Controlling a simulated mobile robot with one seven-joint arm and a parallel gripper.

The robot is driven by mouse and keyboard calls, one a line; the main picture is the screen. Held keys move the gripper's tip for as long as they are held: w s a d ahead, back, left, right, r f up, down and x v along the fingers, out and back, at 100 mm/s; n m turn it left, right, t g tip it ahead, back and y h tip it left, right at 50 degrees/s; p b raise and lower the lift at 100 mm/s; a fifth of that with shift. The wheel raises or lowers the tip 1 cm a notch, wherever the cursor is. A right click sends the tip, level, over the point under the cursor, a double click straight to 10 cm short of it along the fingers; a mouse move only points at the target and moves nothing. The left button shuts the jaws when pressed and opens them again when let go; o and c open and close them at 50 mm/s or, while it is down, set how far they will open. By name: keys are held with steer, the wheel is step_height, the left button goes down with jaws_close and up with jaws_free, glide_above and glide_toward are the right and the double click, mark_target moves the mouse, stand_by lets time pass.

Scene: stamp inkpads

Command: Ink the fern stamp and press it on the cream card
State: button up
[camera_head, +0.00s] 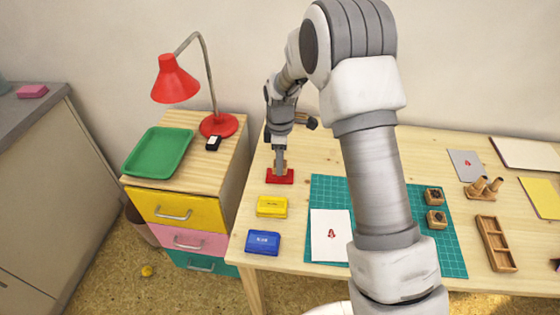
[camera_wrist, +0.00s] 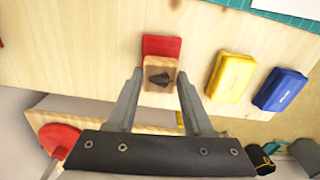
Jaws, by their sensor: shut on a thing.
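My gripper (camera_head: 280,166) is shut on a wooden stamp (camera_wrist: 160,84) with a dark leaf-like picture on its top. It holds the stamp over the red inkpad (camera_head: 287,178). The stamp and the red inkpad (camera_wrist: 160,44) both show in the wrist view; I cannot tell whether they touch. In the head view the fingers mostly hide the stamp. A pale card (camera_head: 320,247) with a red mark lies on the green cutting mat (camera_head: 323,190), partly behind my arm. The yellow inkpad (camera_head: 272,206) and blue inkpad (camera_head: 263,242) lie nearer the front edge.
Two wooden stamps (camera_head: 433,196) (camera_head: 436,219) stand on the mat, right of my arm. A grey card (camera_head: 463,158), a wooden holder (camera_head: 483,192) and a wooden tray (camera_head: 497,245) lie further right. A red lamp (camera_head: 217,125) and green tray (camera_head: 157,153) stand on the drawer unit at left.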

steer(key=shift+r, duration=0.15)
steer(key=shift+r+p, duration=1.85)
steer(key=shift+r, duration=0.8)
